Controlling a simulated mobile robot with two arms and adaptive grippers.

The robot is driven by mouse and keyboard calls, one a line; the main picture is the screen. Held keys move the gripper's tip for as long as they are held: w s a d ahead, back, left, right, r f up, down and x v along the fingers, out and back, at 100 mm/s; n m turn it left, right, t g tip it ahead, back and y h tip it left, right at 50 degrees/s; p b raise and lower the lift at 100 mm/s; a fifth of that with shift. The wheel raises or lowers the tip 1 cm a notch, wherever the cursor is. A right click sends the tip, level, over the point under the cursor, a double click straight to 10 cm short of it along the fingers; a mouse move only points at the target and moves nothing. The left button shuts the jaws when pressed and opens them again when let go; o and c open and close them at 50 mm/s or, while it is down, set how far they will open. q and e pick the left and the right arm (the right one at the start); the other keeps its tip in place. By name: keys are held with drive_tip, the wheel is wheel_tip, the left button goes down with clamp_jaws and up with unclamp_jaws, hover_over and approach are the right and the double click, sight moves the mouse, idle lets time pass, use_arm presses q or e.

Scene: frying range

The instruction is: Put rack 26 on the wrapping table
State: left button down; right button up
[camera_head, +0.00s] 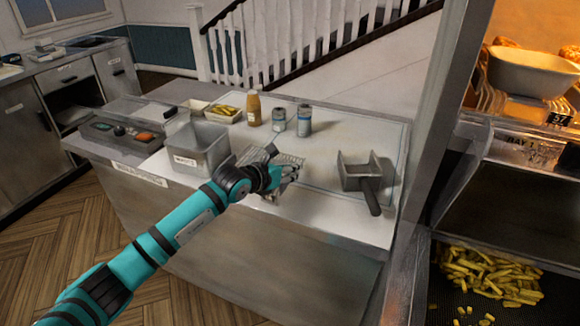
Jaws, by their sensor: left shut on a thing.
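My left gripper (289,176) reaches in from the lower left and is shut on the wire rack. The rack is on or just above the tabletop; I cannot tell which. My right gripper is out of view.
A grey bin (197,147) stands left of the gripper, and a metal scoop (358,172) lies to the right. A sauce bottle (253,110), two shakers (304,120) and a tray of fries (222,113) stand behind. A post (437,120) separates the fryer side.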

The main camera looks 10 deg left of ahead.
use_arm(q)
drive_tip(key=shift+f, duration=0.1)
drive_tip(key=c, duration=1.5)
unclamp_jaws()
drive_tip(key=shift+f, duration=0.1)
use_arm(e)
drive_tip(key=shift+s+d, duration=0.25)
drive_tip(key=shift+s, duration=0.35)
use_arm(q)
drive_tip(key=shift+b+v, duration=1.15)
drive_tip(key=shift+v, duration=4.95)
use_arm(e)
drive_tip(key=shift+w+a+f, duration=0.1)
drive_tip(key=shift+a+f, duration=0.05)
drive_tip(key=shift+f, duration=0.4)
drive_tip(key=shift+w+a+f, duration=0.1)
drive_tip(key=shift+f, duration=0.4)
use_arm(q)
drive_tip(key=shift+f, duration=0.1)
